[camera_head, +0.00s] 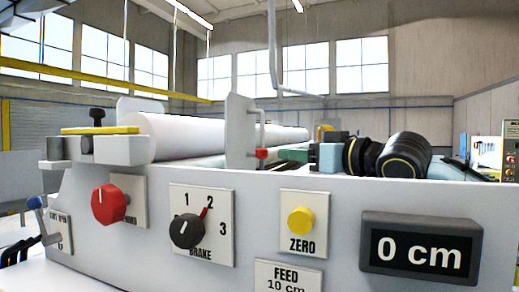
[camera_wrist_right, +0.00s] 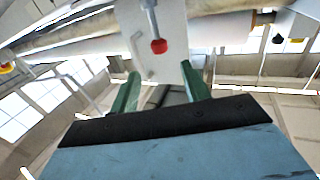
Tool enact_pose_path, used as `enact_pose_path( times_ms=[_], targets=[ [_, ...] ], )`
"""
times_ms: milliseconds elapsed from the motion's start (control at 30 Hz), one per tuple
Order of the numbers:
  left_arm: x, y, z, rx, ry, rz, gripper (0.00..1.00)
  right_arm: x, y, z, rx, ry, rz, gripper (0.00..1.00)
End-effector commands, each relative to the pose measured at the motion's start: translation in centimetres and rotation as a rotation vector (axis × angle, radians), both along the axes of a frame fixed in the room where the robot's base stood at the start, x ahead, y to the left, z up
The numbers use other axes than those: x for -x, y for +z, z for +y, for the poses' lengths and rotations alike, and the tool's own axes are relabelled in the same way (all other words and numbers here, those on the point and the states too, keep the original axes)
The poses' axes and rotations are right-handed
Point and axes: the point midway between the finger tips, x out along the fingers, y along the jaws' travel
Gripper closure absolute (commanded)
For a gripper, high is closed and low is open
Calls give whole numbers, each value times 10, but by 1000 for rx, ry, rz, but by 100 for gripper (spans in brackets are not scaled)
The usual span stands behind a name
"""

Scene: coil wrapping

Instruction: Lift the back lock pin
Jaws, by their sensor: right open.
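A black pin knob (camera_head: 97,114) stands upright on a yellow plate (camera_head: 100,130) at the near left end of the machine. Far behind, a small yellow part (camera_head: 325,131) shows, too small to identify as the back lock pin. In the right wrist view, which looks upside down, a black knob (camera_wrist_right: 277,39) shows by one roller end and a red and yellow part (camera_wrist_right: 6,67) at the left edge. My right gripper (camera_head: 287,154) is behind the front panel; its green fingers (camera_wrist_right: 160,70) are apart and empty, before a white plate (camera_wrist_right: 190,72). My left gripper is out of view.
A white roll (camera_head: 200,136) runs back from the pin end. The upright white plate (camera_head: 240,130) carries a red-tipped handle (camera_head: 262,154). The front panel (camera_head: 150,255) has a red knob (camera_head: 108,204), a brake dial, a yellow button and a display (camera_head: 420,249) reading 0 cm.

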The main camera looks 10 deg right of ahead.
Motion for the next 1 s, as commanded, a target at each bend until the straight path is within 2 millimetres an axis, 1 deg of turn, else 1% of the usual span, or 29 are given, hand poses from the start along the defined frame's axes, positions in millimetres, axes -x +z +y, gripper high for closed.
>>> enact_pose_path(
  times_ms=[33, 100, 300, 400, 500, 700, 933, 967, 1000],
  targets=[
    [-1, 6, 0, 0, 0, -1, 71, -9, 3, 8, -1, 4, 3, 53],
    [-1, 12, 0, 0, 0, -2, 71, -22, 4, 16, 0, 3, 1, 53],
    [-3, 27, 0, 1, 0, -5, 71, -57, 4, 39, 0, 1, 1, 53],
    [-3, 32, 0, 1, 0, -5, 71, -71, 3, 47, 1, 0, -1, 53],
    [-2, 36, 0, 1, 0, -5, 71, -81, 3, 53, 1, -1, -1, 53],
    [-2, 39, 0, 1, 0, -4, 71, -89, 1, 58, 2, -2, 0, 53],
    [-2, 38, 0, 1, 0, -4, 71, -89, 0, 58, 2, -2, -1, 53],
    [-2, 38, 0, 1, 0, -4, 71, -89, 0, 58, 2, -2, -1, 55],
    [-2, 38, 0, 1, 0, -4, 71, -89, 0, 58, 2, -2, -1, 60]
  ],
)
